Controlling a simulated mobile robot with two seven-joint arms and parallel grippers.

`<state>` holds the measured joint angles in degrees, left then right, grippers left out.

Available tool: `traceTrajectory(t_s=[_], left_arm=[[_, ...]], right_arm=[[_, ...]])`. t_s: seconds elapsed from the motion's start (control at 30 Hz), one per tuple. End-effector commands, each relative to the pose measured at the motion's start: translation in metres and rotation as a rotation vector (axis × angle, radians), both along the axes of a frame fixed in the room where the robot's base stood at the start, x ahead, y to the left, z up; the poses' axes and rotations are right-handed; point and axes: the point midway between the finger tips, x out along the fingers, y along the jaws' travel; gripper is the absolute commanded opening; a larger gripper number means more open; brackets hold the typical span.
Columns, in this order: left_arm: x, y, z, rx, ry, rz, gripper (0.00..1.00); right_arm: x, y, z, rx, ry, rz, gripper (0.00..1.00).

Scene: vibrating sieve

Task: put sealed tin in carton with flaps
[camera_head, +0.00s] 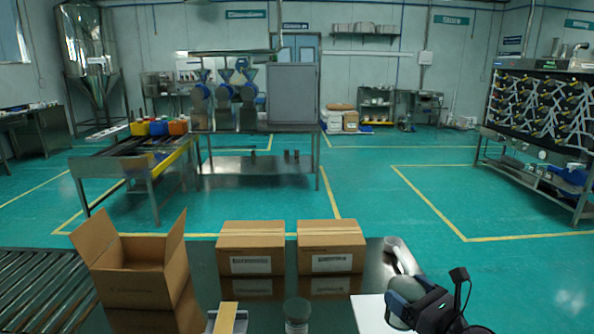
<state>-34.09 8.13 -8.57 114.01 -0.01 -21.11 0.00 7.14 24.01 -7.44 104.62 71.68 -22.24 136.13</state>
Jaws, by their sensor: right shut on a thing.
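The carton with flaps (130,282) stands open at the left of the dark table, its flaps raised. A round, grey-lidded container (297,312) stands at the bottom middle, cut off by the picture edge; it may be the sealed tin. My right gripper (401,292) is at the lower right, well to the right of the carton. It is shut on a pale thing (399,252) that sticks out past it, and I cannot tell what this is. My left gripper is out of view.
Two closed cartons (251,240) (331,240) stand side by side right of the open one. A tan block (228,317) lies at the bottom edge. A white sheet (368,312) lies beside my right gripper. A roller conveyor (40,290) runs along the left.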

Motion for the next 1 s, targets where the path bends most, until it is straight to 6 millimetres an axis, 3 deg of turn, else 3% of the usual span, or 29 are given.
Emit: traceTrajectory(t_s=[0.2, 0.4, 0.93, 1.0], left_arm=[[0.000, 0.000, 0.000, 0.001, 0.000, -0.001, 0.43], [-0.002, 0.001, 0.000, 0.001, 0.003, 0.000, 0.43], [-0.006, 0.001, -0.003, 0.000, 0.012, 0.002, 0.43], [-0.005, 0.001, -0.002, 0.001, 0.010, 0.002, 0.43]], right_arm=[[0.001, -0.057, 0.006, -0.008, 0.001, -0.019, 0.49], [0.002, -0.100, 0.018, -0.004, 0.000, -0.035, 0.49], [0.001, -0.167, 0.051, -0.004, -0.001, -0.061, 0.49], [-0.002, -0.160, 0.051, 0.002, -0.002, -0.046, 0.49]])
